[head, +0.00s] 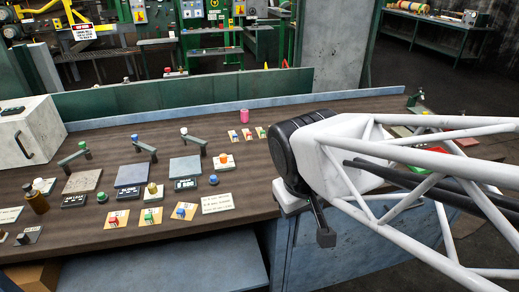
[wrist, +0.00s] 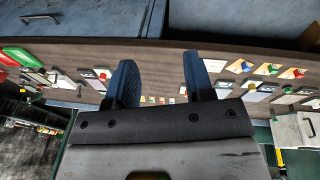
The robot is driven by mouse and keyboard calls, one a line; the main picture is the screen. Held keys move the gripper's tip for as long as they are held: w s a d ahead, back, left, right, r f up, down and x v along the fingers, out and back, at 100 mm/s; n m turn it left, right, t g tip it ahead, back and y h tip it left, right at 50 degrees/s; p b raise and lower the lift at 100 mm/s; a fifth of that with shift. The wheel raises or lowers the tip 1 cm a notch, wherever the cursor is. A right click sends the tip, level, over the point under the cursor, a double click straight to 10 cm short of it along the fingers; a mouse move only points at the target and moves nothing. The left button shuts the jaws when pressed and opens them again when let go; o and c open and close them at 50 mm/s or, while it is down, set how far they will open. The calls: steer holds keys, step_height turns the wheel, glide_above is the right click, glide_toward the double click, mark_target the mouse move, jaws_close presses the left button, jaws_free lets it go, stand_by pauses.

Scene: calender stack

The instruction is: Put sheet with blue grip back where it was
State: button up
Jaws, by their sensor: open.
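A tan sheet with a blue grip (head: 184,211) lies flat near the table's front edge in the head view. To its left lie a sheet with a green grip (head: 149,217) and a sheet with a red grip (head: 115,219). In the wrist view the sheet with the blue grip (wrist: 241,66) shows to the right of the fingers, in a row with the green-grip and red-grip sheets. My gripper (head: 308,218) is open and empty, well to the right of these sheets. Its two fingers (wrist: 160,82) stand apart in the wrist view with nothing between them.
Grey square plates (head: 132,174) with angled bars stand behind the sheets on the brown table (head: 110,255). A white card (head: 216,203) lies right of the blue-grip sheet. Small red-marked cards (head: 247,133) and a pink cylinder (head: 244,115) are farther back. A grey box (head: 32,130) stands left.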

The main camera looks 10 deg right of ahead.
steer(key=shift+s+d+r+m+t+y, duration=0.1)
steer(key=shift+s+r+m+t+y, duration=0.2)
steer(key=shift+s+r+m+y, duration=0.45)
